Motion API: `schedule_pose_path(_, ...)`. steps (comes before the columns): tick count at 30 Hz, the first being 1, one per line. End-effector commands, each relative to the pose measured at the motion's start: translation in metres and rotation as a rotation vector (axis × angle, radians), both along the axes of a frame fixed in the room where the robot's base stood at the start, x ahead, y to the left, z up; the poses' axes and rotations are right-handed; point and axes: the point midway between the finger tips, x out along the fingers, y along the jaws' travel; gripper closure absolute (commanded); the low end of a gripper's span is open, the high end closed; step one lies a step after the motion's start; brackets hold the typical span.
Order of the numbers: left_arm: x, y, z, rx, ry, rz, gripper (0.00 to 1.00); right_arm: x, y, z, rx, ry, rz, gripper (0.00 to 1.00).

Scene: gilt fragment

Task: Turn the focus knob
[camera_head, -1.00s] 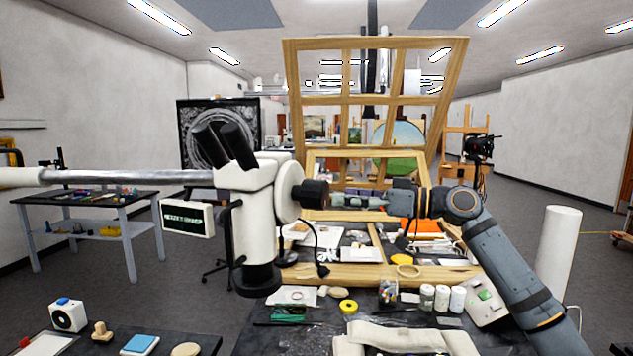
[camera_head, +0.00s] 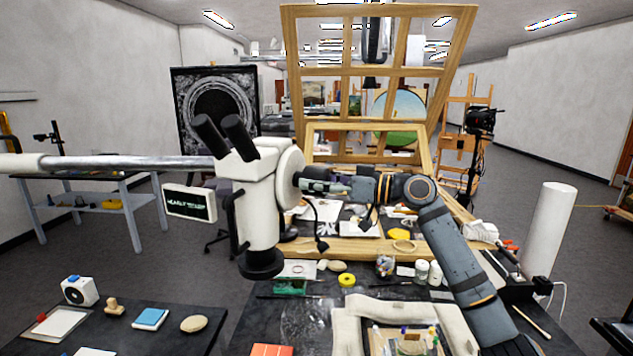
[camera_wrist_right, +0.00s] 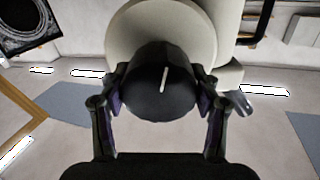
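The white microscope (camera_head: 262,205) with black eyepieces hangs from a horizontal metal bar. Its dark focus knob (camera_wrist_right: 163,88) sits on a round white disc (camera_head: 291,176) on its right side; a white line on the knob is nearly upright in the right wrist view. My right gripper (camera_head: 312,186) reaches in from the right. In the wrist view its two fingers (camera_wrist_right: 160,88) stand on either side of the knob, close against its edges; I cannot tell if both pads press on it. In the head view the gripper hides much of the knob. My left gripper is out of view.
A small lettered display (camera_head: 189,203) hangs left of the microscope. A wooden lattice frame (camera_head: 290,75) leans behind. The dark worktable holds bottles, a yellow tape roll (camera_head: 347,280) and a padded white frame (camera_head: 345,335) below my arm. A side table stands left.

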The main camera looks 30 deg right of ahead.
Motion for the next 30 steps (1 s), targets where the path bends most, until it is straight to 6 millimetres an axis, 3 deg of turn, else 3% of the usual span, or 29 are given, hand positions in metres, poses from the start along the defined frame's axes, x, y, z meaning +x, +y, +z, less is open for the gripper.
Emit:
schedule_pose_path(4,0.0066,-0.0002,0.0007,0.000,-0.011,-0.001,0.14,-0.0002,0.0002,0.0003,0.000,0.000,0.001,0.68)
schedule_pose_path(13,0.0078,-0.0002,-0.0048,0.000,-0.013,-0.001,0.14,0.0000,0.0001,0.0005,0.157,0.150,0.002,0.68)
schedule_pose_path(22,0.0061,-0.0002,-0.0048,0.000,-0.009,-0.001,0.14,0.0001,0.0001,0.0009,0.176,0.170,0.002,0.68)
schedule_pose_path(23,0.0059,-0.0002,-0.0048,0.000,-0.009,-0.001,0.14,0.0001,0.0001,0.0008,0.176,0.170,0.002,0.36)
schedule_pose_path(27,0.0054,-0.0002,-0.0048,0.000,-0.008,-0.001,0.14,0.0002,0.0001,0.0007,0.175,0.171,0.002,0.17)
schedule_pose_path(30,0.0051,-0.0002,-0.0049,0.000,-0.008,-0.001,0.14,0.0002,0.0001,0.0006,0.175,0.170,0.002,0.14)
